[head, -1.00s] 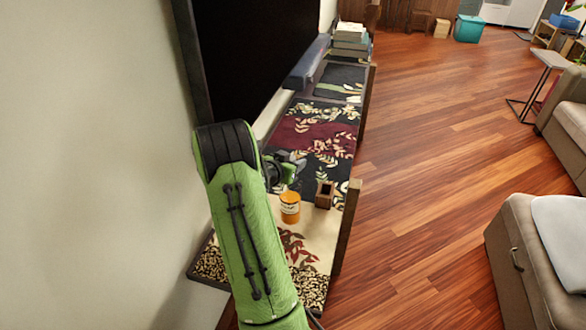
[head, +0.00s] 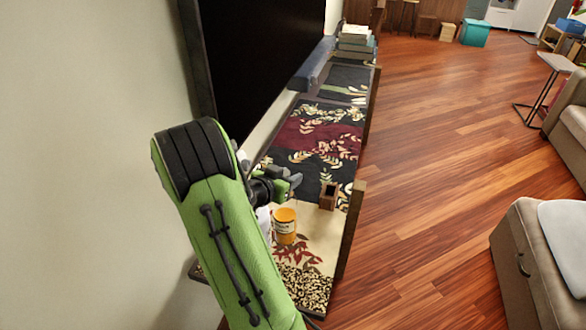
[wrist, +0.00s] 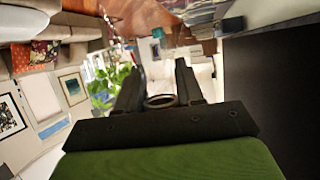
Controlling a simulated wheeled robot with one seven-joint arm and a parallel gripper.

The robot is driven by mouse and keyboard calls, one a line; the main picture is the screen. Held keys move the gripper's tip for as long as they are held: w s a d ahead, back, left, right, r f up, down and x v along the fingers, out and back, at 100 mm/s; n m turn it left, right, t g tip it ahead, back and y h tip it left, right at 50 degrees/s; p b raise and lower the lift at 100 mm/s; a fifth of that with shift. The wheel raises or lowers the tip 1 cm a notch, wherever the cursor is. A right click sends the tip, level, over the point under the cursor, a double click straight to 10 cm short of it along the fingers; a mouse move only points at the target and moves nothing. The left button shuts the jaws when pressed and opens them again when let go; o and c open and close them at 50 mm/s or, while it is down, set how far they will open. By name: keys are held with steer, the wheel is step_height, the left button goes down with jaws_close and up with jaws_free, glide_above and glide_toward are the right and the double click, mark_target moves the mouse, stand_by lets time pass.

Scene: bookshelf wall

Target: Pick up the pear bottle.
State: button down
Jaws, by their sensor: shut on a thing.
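My gripper (head: 290,181) is above the patterned runner, out past the end of my green arm. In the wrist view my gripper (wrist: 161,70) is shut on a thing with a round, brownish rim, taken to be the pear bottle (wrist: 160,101). Only this rim and a little of its pale body show between the dark fingers. In the head view the held bottle cannot be made out clearly. A pale thing (head: 263,218) shows partly beside my arm, left of the orange can; my arm hides most of it.
An orange can (head: 285,226) and a small brown wooden holder (head: 329,195) stand on the runner-covered shelf (head: 318,252). A large black screen (head: 262,70) is on the left wall. Books (head: 357,40) are stacked at the far end. The wooden floor on the right is open.

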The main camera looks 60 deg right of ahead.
steer(key=s+a+b, duration=0.1)
steer(key=a+b, duration=0.2)
steer(key=a, duration=0.5)
steer(key=shift+s+a, duration=0.2)
steer(key=shift+a, duration=0.2)
